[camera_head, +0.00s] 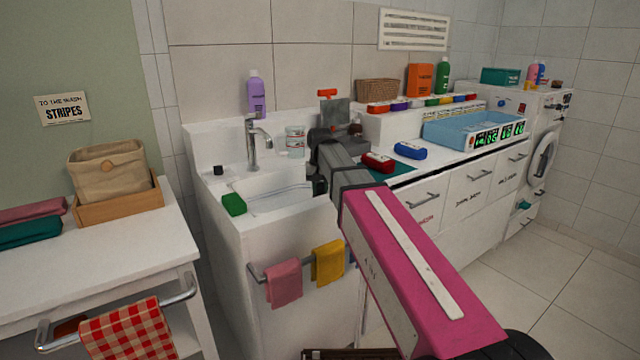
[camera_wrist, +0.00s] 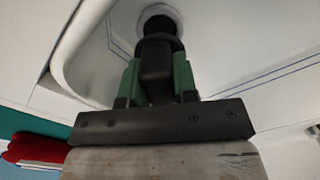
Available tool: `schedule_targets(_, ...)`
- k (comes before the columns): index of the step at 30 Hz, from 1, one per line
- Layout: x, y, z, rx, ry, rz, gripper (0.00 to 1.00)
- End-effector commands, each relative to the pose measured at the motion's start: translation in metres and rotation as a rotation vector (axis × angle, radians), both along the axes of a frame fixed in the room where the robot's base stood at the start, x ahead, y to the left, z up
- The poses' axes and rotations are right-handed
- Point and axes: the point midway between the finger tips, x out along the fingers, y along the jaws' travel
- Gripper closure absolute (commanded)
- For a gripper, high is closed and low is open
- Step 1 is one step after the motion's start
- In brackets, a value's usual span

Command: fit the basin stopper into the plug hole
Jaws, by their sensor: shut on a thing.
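The white basin (camera_head: 270,203) stands under the chrome tap in the head view. In the wrist view my gripper (camera_wrist: 157,72) has its green fingers shut on the black stopper (camera_wrist: 157,60), one on each side of its block-shaped handle. The stopper's dark round end overlaps the pale rim of the plug hole (camera_wrist: 159,9) in the picture. I cannot tell whether it sits in the hole, touches the rim or hangs just off it. In the head view my gripper (camera_head: 318,186) is at the basin's right side, mostly hidden by my arm, and the stopper cannot be made out.
The tap (camera_head: 256,143) rises behind the basin. A green block (camera_head: 233,204) lies on its front left rim and a small black item (camera_head: 218,170) on the left ledge. A white cup (camera_head: 295,141) stands behind. Red (camera_head: 378,162) and blue (camera_head: 410,150) bundles lie on the counter.

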Motion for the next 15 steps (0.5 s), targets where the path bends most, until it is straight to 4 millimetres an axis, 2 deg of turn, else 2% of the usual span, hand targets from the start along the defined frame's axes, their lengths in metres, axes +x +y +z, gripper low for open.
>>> schedule_targets(6, 0.0, 0.0, -0.016, 0.0, 0.001, 0.0, 1.0)
schedule_targets(15, 0.0, 0.0, -0.019, 0.0, 0.0, 0.0, 1.0)
